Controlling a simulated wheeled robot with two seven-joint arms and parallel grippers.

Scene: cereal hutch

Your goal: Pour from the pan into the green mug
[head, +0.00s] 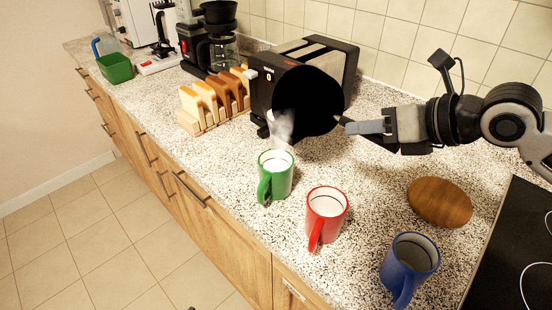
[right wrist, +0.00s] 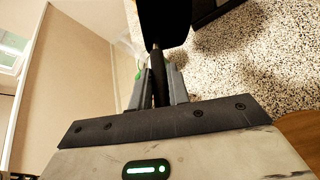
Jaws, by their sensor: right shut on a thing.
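The black pan (head: 308,100) is tipped steeply, its round face turned toward the camera, with its lower left edge just behind and above the green mug. It also shows in the right wrist view (right wrist: 165,20). My right gripper (head: 364,127) is shut on the pan's handle (right wrist: 158,75). A pale, whitish stream or steam (head: 281,126) shows between the pan's edge and the green mug (head: 274,177). The green mug stands upright with a whitish inside; its fill level is hard to tell. My left gripper is not in view.
A red mug (head: 326,216) and a blue mug (head: 409,266) stand on the speckled counter (head: 365,205) to the right of the green mug. A round wooden board (head: 440,201) lies near the dark hob (head: 515,255). A toaster (head: 338,60) and a toast rack (head: 207,107) stand behind.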

